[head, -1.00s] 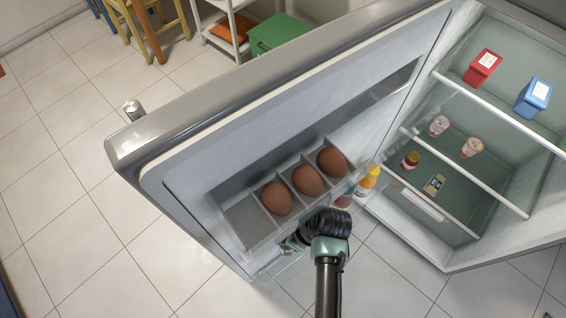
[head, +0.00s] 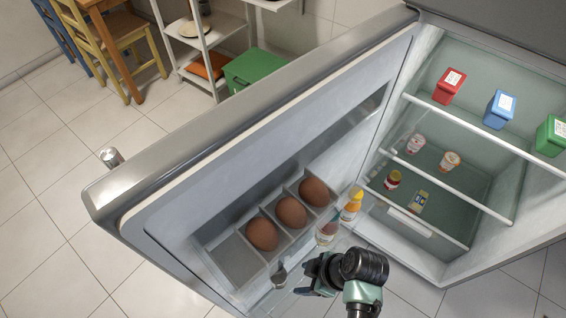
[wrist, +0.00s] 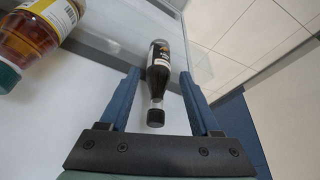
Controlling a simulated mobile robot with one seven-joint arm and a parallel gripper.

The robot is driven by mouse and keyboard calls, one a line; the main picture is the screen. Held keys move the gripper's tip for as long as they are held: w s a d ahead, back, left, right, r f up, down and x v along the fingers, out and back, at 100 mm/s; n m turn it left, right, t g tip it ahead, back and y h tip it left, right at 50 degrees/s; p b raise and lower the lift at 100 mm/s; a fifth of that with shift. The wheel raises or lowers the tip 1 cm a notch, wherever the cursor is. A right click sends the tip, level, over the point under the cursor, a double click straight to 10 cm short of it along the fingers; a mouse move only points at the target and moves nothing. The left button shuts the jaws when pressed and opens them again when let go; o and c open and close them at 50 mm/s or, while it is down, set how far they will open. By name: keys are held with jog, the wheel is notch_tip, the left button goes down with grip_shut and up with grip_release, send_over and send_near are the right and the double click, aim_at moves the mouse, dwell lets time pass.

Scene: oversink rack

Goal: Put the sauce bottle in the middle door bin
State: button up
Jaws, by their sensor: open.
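A dark sauce bottle (wrist: 158,75) with a black cap and a dark label lies between the two fingers of my gripper (wrist: 158,82) in the wrist view. The fingers are open, one on each side of it, and I cannot tell whether they touch it. In the head view my gripper (head: 304,279) is low by the open fridge door (head: 270,130). A small dark top (head: 279,278) shows left of it, perhaps the sauce bottle's cap. The door's egg tray (head: 233,262) is above-left of my gripper. The middle door bin is not clearly distinguishable.
Brown eggs (head: 291,212) fill part of the tray. A yellow-capped bottle (head: 351,206) and a jar (head: 327,233) stand near my gripper. An amber bottle (wrist: 38,28) is upper left in the wrist view. Fridge shelves (head: 455,130) hold cartons and small containers.

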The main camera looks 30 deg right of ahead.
jog(key=shift+s+d, duration=0.7)
jog(key=shift+s, duration=0.2)
jog(key=shift+s+d, duration=0.7)
jog(key=shift+s, duration=0.2)
